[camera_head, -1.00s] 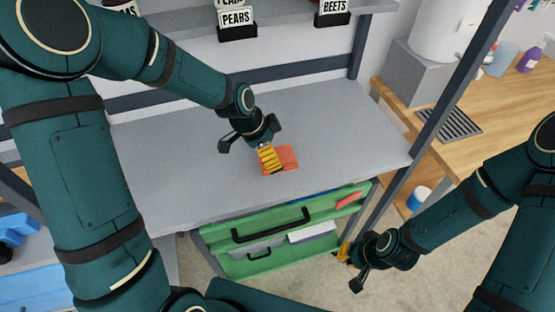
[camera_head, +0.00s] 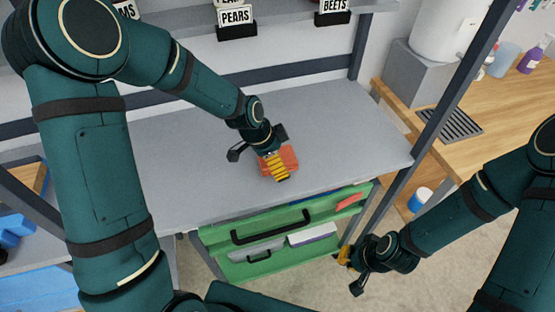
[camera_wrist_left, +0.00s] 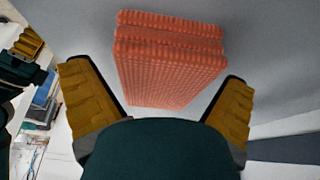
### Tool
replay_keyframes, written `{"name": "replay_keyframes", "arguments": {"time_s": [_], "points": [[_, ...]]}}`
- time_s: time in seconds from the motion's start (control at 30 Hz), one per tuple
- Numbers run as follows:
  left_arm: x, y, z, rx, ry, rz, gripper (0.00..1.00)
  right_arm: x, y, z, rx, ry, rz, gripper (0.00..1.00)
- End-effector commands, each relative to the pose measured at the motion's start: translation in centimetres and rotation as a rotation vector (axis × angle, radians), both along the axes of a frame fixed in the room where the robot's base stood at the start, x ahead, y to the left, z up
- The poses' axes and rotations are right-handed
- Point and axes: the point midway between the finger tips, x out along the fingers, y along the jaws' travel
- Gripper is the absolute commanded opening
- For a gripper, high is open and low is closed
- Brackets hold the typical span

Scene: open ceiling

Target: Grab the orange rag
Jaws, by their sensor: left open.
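The orange rag (camera_head: 289,156) is a folded, textured block lying on the grey shelf top. In the left wrist view the rag (camera_wrist_left: 168,60) shows ahead of and between the two yellow fingers. My left gripper (camera_head: 276,170) is over the rag and hides part of it in the head view. In the left wrist view the left gripper (camera_wrist_left: 160,100) is open, with its fingers apart on either side and nothing clasped. My right gripper (camera_head: 348,272) hangs low at the right, in front of the shelf and away from the rag; its finger gap is not clear.
The grey shelf top (camera_head: 190,180) is otherwise clear. A green drawer (camera_head: 270,228) with black handles is below its front edge. Bins labelled PEARS (camera_head: 236,26) and BEETS (camera_head: 332,13) stand on the upper shelf. A dark post (camera_head: 440,120) rises at the right, beside a wooden counter (camera_head: 500,140).

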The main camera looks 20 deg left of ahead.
Motion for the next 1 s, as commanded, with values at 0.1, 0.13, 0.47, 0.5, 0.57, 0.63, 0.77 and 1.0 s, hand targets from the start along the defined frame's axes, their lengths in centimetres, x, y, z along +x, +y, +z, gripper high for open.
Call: {"name": "replay_keyframes", "arguments": {"time_s": [0.1, 0.13, 0.47, 0.5, 0.57, 0.63, 0.77, 1.0], "points": [[0.00, 0.00, -0.17, 0.000, 0.000, 0.000, 1.00, 0.00, 0.00, -0.23, 0.000, 0.000, 0.000, 0.00], [0.00, 0.00, -0.21, 0.000, 0.000, 0.000, 1.00, 0.00, 0.00, -0.26, 0.000, 0.000, 0.000, 0.00], [0.00, 0.00, -0.20, 0.000, 0.000, 0.000, 0.96, -0.01, 0.00, -0.27, 0.000, 0.000, 0.000, 0.00], [-0.01, 0.01, -0.20, 0.000, 0.000, 0.000, 0.82, 0.00, -0.01, -0.27, 0.000, 0.000, 0.000, 0.00], [-0.01, 0.01, -0.21, 0.000, 0.000, 0.000, 0.61, 0.00, -0.01, -0.27, 0.000, 0.000, 0.000, 0.00], [-0.01, 0.01, -0.21, 0.000, 0.000, 0.000, 0.43, -0.01, 0.00, -0.27, 0.000, 0.000, 0.000, 0.00], [-0.01, 0.01, -0.21, 0.000, 0.000, 0.000, 0.39, -0.01, 0.00, -0.27, 0.000, 0.000, 0.000, 0.00], [0.01, 0.01, -0.20, 0.000, 0.000, 0.000, 0.39, 0.00, -0.01, -0.27, 0.000, 0.000, 0.000, 0.00]]}}
